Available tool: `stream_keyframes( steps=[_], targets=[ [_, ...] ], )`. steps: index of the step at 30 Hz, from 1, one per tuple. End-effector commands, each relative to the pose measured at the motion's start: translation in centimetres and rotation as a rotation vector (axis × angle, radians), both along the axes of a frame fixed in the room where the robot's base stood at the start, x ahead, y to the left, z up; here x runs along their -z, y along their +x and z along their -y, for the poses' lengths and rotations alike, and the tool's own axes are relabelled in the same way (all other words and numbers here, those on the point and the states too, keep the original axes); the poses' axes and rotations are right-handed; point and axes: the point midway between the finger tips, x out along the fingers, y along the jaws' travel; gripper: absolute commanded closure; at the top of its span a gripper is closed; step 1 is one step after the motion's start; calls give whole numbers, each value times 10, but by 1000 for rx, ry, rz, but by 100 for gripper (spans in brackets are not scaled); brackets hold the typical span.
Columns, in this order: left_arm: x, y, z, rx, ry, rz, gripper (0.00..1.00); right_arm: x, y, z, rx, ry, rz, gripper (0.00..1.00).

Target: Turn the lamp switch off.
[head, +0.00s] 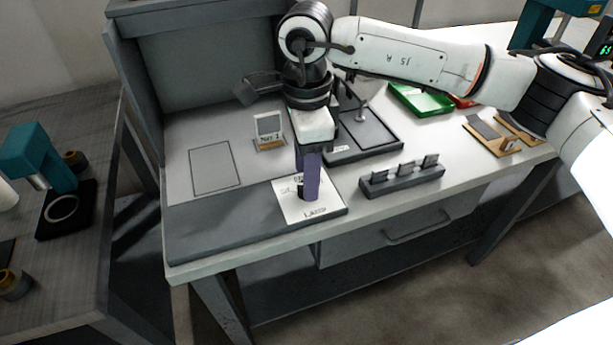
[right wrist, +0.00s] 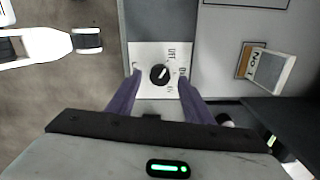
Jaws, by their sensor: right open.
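The lamp switch is a white plate marked LAMP (head: 322,209) at the front edge of the bench. In the right wrist view its black round knob (right wrist: 158,75) sits on the plate, with OFF lettering and other small lettering beside it. A pale mark on the knob points to the upper right; I cannot tell surely which label it meets. My right gripper (right wrist: 160,79) is open, its purple fingers on either side of the knob, apart from it in that view. In the head view the right gripper (head: 309,190) points down over the plate and partly hides the knob.
A grey block with several upright pieces (head: 402,181) stands right of the plate. A green bin (head: 420,100) is farther right. The grey strip (head: 225,228) left of the plate is clear.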

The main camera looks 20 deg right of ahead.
Motion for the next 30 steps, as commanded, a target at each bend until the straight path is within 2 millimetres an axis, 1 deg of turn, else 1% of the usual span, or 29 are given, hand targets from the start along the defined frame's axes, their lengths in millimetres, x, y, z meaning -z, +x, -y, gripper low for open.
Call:
stream_keyframes(
  steps=[1,6,9,12,15,18,30],
  targets=[
    [0,0,0,0,0,0,71,-12,1,0,0,1,5,53],
    [0,0,0,0,0,0,71,-46,1,-1,-1,1,5,53],
    [0,0,0,0,0,1,71,-63,1,0,0,1,4,53],
    [-1,0,0,0,0,1,71,-74,1,0,0,1,3,53],
    [-1,1,0,0,0,2,71,-81,0,0,-1,0,2,53],
    [-2,1,0,-1,0,3,71,-83,0,0,-1,0,2,53],
    [-2,1,0,-1,0,5,71,-83,0,0,-1,0,1,53]
  ],
)
